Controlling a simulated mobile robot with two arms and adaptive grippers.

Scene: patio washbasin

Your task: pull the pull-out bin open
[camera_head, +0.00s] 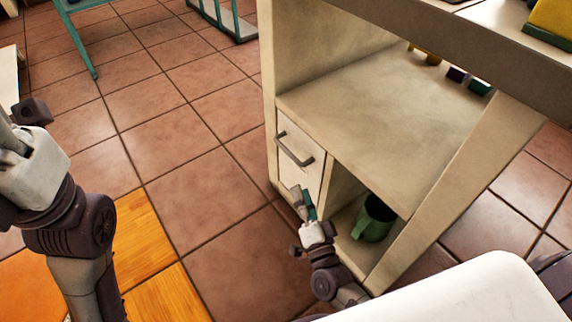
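The pull-out bin (312,178) has a pale front panel low on the left side of the cream washstand (350,110). Its front looks flush with the frame around it. A dark grey bar handle (294,150) runs across its upper part. My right gripper (303,196) is just below and in front of the panel's lower part, apart from the handle. Its fingers are small here and I cannot tell how far they are spread. My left gripper (30,112) is at the left edge, partly cut off, far from the bin.
A green mug-like container (373,219) stands in the open compartment right of the bin. The shelf above is mostly bare, with small items at the back. The tiled floor (190,150) left of the washstand is clear. A teal-legged piece of furniture (82,45) stands at the upper left.

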